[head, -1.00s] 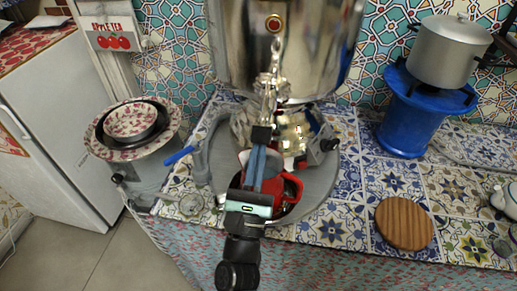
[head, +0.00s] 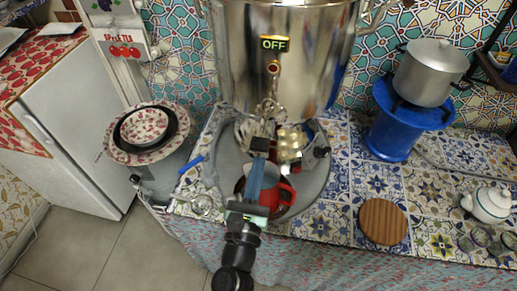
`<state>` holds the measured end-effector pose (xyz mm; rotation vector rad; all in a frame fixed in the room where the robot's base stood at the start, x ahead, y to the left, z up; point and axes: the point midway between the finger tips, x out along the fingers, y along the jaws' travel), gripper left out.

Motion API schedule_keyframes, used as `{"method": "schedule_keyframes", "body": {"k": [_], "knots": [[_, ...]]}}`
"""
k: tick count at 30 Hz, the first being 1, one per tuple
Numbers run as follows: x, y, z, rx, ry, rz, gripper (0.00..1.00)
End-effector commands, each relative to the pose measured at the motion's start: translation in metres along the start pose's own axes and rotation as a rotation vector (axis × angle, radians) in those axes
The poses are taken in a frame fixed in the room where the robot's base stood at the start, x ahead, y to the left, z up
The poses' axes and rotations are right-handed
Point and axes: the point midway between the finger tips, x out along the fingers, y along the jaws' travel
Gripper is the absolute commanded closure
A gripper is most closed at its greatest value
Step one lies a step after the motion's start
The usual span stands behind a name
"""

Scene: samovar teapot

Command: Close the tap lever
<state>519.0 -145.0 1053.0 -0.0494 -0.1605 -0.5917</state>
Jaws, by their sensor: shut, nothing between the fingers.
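The silver samovar (head: 235,60) stands at the back of the counter with a green "OFF" label (head: 274,43) on its front. Its silver tap (head: 268,108) hangs below a small red-centred round fitting (head: 273,68). My gripper (head: 260,143) is shut and empty. Its dark fingertips lie just below the tap in the picture; I cannot tell whether they touch it. The exact pose of the lever is hard to make out. A red pitcher (head: 285,193) stands below the tap, partly hidden by my gripper.
A round grey tray (head: 312,195) lies under the tap area. To the right are a round wooden board (head: 382,222), a blue stand (head: 392,135) with a grey pot (head: 430,70), and a white teapot (head: 490,203). Bowls (head: 145,125) stand at the left.

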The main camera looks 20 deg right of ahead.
Motion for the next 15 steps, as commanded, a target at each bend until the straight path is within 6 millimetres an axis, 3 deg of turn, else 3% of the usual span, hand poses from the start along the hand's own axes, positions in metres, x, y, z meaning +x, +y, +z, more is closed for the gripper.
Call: {"method": "schedule_keyframes", "body": {"k": [1, 15], "knots": [[0.001, 0.000, 0.015, 0.000, 0.026, 0.000, 1.00], [-0.005, -0.001, 0.040, 0.002, 0.262, -0.002, 1.00]]}}
